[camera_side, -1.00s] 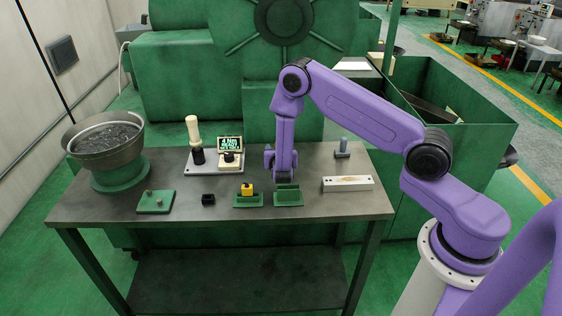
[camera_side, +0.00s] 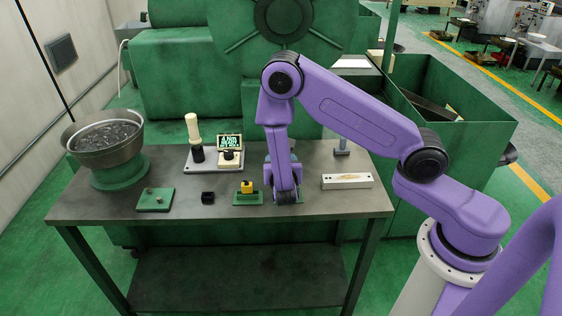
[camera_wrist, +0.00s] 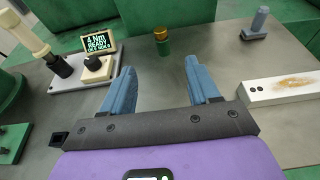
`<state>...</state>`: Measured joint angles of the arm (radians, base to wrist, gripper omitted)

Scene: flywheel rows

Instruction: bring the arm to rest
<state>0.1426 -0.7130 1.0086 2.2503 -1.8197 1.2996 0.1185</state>
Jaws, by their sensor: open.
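My gripper (camera_side: 287,197) hangs from my purple arm near the front of the dark workbench (camera_side: 110,200).
Left of my gripper are a green block with a yellow piece (camera_side: 247,194), a small black block (camera_side: 208,198) and a green plate (camera_side: 155,199). A screwdriver stand with a display (camera_side: 229,142) is behind them. A metal bowl (camera_side: 104,138) stands far left. A whitish bar (camera_side: 347,181) lies right.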

